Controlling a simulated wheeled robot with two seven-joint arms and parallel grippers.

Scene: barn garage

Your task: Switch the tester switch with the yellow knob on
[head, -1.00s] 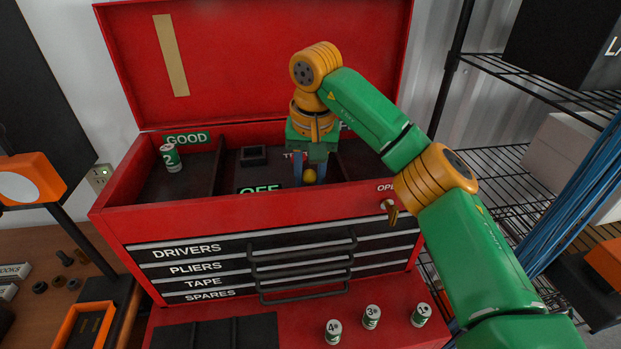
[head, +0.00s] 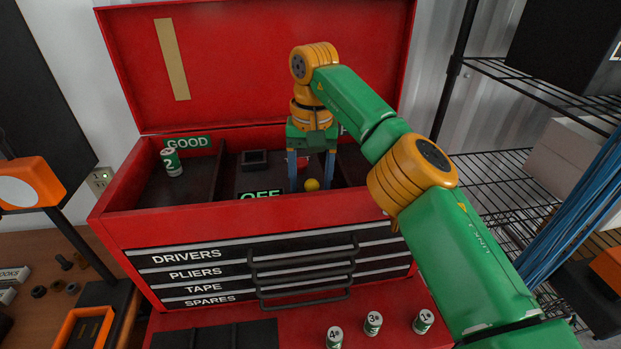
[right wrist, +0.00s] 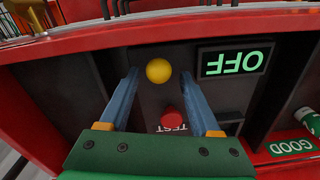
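The yellow knob (head: 311,184) of the tester switch is inside the open top of the red toolbox, near its front wall. It also shows in the right wrist view (right wrist: 158,70). The tester's display (head: 260,196) reads OFF in green; it shows upside down in the right wrist view (right wrist: 235,62). A red button (right wrist: 172,119) marked TEST is beside the knob. My right gripper (head: 310,187) is open, pointing down, with one blue finger on each side of the knob and gaps between. My left gripper is not in view.
The red toolbox (head: 240,217) has its lid raised behind my right arm. A battery marked 2 (head: 172,162) stands in the GOOD compartment. Several batteries stand on the red surface in front, one marked 3 (head: 373,323). A wire shelf (head: 500,185) is at right.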

